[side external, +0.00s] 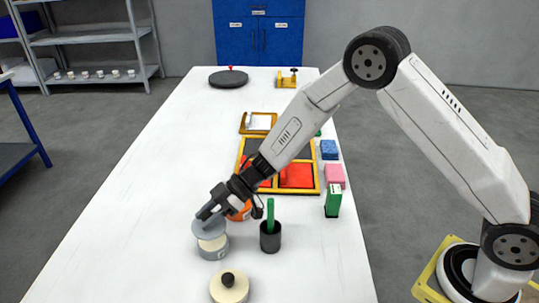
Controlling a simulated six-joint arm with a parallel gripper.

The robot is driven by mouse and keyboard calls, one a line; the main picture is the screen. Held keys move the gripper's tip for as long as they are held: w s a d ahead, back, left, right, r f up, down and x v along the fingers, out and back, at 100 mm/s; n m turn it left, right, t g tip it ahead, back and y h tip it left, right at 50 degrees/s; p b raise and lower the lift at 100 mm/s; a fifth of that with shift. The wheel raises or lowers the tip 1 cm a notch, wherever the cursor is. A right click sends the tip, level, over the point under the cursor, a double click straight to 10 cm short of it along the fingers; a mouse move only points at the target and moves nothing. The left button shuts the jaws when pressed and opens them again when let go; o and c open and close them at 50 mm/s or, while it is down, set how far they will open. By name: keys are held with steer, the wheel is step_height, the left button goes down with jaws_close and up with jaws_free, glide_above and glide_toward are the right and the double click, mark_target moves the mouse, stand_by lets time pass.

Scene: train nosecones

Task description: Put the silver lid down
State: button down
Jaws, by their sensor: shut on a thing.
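The silver lid (209,230) is a flat grey disc at the lower left of the white table. My gripper (207,213) is shut on it from above, and the fingers hide its knob or top.
A dark cup (270,241) with a green-handled tool stands right of the tin. A cream lid with a black knob (229,286) lies in front. An orange container (239,213) is behind, partly hidden by my arm. A yellow-framed tray (317,174) lies farther back. The table's left side is clear.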

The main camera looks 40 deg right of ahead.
mark_target(210, 230)
steer(key=shift+f, duration=2.3)
steer(key=shift+f, duration=0.25)
steer(key=shift+c, duration=1.8)
jaws_free()
steer(key=shift+r, duration=0.1)
steer(key=shift+f+v, duration=0.2)
steer(key=shift+v, duration=3.7)
steer(key=shift+d, duration=0.1)
